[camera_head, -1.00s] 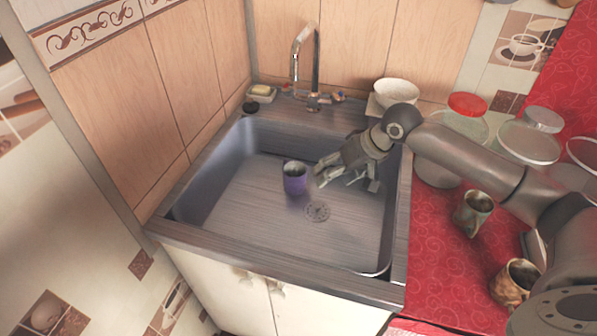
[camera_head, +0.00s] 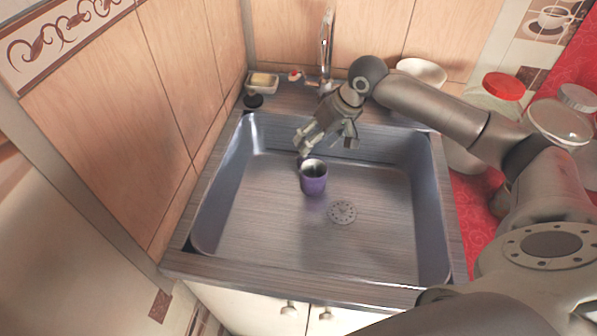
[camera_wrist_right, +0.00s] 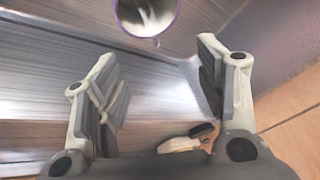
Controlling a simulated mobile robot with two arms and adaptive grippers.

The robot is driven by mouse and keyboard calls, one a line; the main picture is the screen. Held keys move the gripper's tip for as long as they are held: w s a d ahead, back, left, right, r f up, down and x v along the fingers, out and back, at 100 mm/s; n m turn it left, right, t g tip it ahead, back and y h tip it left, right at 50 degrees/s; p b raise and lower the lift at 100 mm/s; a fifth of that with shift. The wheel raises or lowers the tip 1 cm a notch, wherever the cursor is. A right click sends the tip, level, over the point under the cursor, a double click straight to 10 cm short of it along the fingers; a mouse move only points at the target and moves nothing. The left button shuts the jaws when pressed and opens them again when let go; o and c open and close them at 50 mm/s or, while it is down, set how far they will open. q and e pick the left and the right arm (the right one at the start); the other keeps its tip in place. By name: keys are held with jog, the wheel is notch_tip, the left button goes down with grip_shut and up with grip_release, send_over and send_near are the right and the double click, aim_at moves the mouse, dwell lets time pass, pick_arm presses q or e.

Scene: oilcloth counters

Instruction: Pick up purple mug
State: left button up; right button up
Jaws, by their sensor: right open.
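The purple mug (camera_head: 314,179) stands upright on the floor of the metal sink (camera_head: 270,215), left of the drain. My right gripper (camera_head: 325,146) is open and empty above the back part of the sink, just behind and above the mug. In the right wrist view the mug (camera_wrist_right: 146,14) shows at the top edge, partly cut off, beyond the two spread fingers (camera_wrist_right: 160,80). The mug is not between the fingertips. My left gripper is not in view.
The faucet (camera_head: 327,45) rises behind my right gripper. A soap dish (camera_head: 262,82) sits at the back left corner, and a white bowl (camera_head: 421,72) at the back right. Jars with lids (camera_head: 503,86) stand on the red counter. The sink's front is clear.

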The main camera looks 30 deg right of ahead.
aim_at(302, 158)
jog(key=x, duration=0.4)
jog(key=shift+s+d+f, duration=0.2)
jog(key=shift+d+f, duration=0.05)
jog(key=shift+f, duration=0.05)
jog(key=shift+w+a+f, duration=0.1)
jog(key=shift+w+f, duration=0.1)
jog(key=x, duration=0.4)
jog(key=shift+w+f, duration=0.15)
jog(key=shift+w, duration=0.2)
jog(key=shift+f, duration=0.2)
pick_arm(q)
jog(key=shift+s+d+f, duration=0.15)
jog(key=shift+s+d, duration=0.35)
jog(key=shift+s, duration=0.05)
pick_arm(e)
jog(key=shift+c, duration=0.5)
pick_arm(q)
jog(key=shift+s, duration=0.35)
pick_arm(e)
grip_shut()
